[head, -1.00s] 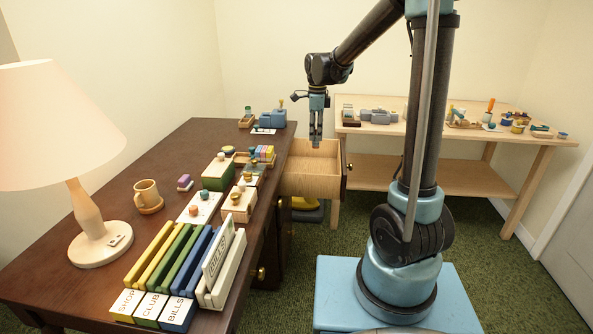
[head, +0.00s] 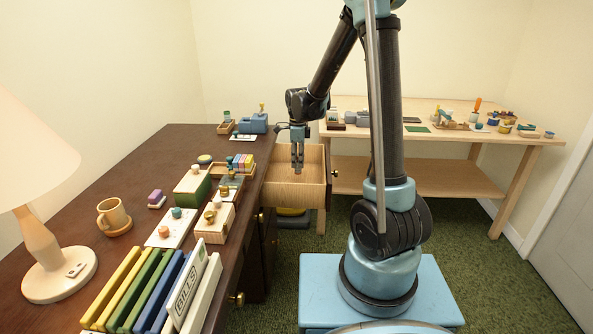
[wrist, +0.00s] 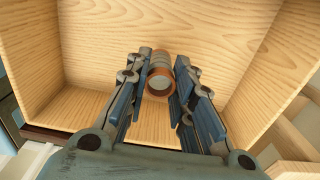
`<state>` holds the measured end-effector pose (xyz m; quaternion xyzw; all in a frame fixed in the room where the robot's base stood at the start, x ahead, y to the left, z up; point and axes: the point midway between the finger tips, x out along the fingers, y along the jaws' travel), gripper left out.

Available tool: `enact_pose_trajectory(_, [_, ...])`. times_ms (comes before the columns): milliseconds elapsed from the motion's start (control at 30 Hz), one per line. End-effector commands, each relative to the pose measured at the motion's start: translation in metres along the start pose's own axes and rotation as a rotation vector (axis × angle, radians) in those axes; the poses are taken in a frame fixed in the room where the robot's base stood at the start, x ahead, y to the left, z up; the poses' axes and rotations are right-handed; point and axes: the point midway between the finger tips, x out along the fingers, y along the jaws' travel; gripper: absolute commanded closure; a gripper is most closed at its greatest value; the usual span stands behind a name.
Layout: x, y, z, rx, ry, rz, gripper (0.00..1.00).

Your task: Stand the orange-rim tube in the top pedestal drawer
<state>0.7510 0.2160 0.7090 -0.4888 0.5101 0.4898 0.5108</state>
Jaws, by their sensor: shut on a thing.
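The orange-rim tube (wrist: 160,82) is between my gripper's fingers in the wrist view, its orange-brown rim facing the camera. My gripper (wrist: 158,88) is shut on it. The open top pedestal drawer (head: 316,193) is a light wood box pulled out from the dark desk. The wrist view shows the drawer's walls (wrist: 88,60) around the tube. I cannot tell whether the tube touches the drawer floor. The tube is hardly visible in the head view.
The dark desk (head: 130,180) holds a lamp (head: 45,245), a mug (head: 113,215), upright coloured files (head: 150,290) and several small blocks and boxes. A light wooden bench (head: 450,145) with tools stands behind the drawer. Green carpet is clear at the right.

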Motion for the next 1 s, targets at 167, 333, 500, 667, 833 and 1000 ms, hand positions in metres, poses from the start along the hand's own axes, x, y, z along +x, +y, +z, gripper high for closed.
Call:
enact_pose_trajectory(167, [0.022,-0.001,0.000,0.001,0.000,0.000,0.94])
enact_pose_trajectory(333, [0.037,-0.001,0.000,0.001,0.000,0.000,0.94])
enact_pose_trajectory(500, [0.040,0.000,0.000,0.001,0.000,0.000,0.94])
enact_pose_trajectory(667, [0.040,0.000,0.000,0.001,0.000,0.000,0.94])
enact_pose_trajectory(833, [0.041,0.000,0.000,0.000,0.000,0.000,0.58])
enact_pose_trajectory(1000, [0.041,0.000,0.000,0.000,0.000,0.000,0.58])
